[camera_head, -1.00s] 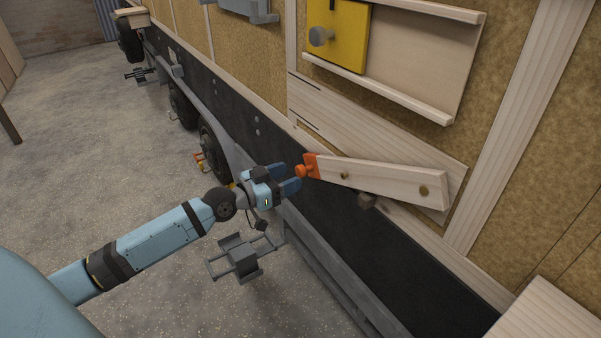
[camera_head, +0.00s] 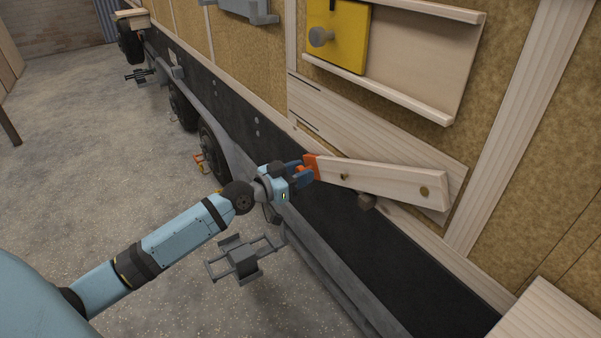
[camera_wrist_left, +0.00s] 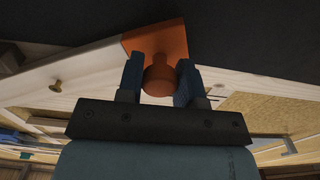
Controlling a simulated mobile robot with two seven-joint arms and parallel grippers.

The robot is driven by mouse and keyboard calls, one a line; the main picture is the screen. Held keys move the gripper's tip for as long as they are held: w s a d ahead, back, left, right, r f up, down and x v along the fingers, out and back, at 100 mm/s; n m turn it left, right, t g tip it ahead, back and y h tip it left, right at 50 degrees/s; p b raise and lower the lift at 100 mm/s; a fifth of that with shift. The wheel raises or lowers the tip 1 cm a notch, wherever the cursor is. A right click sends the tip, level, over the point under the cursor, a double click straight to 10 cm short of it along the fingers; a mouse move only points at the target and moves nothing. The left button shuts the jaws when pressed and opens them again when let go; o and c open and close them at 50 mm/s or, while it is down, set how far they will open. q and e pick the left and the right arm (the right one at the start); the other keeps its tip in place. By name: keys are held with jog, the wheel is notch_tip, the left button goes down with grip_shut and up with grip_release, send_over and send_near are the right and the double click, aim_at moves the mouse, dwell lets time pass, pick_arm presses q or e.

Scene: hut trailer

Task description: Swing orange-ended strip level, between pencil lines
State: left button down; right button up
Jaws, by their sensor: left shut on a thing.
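The orange-ended strip (camera_head: 380,184) is a pale wooden bar fixed on the wall board, with brass screws along it. Its orange end (camera_head: 312,166) points left. It also shows in the left wrist view (camera_wrist_left: 153,40), with an orange knob (camera_wrist_left: 158,78) on it. My left gripper (camera_head: 304,172) is shut on the knob, its blue fingers (camera_wrist_left: 160,82) on both sides. Two short dark pencil lines (camera_head: 305,118) mark the pale board (camera_head: 365,130) above and left of the orange end. My right gripper is out of view.
A yellow panel (camera_head: 345,50) with a grey knob sits in a wooden rail frame above the strip. A pale wooden surface (camera_head: 550,312) is at the lower right. Open concrete floor lies left of the trailer.

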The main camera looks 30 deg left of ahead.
pick_arm(q)
jog(key=a+r+m+p, duration=0.1)
jog(key=r+p, duration=0.1)
jog(key=r, duration=0.2)
jog(key=w+a+r+m+p, duration=0.1)
jog(key=r+m+p, duration=0.1)
jog(key=r, duration=0.3)
jog(key=a+r+m+p, duration=0.1)
jog(key=r+p, duration=0.3)
jog(key=r, duration=0.1)
jog(key=shift+w+m, duration=0.15)
jog(key=shift+m, duration=0.25)
jog(key=shift+r+p, duration=0.35)
jog(key=shift+p, duration=0.05)
jog(key=shift+m, duration=0.3)
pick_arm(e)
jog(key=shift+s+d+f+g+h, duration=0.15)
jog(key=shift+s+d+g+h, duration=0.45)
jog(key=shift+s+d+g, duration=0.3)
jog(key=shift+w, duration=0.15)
pick_arm(q)
jog(key=c, duration=0.8)
grip_release()
jog(key=shift+f, duration=0.1)
jog(key=shift+a, duration=0.1)
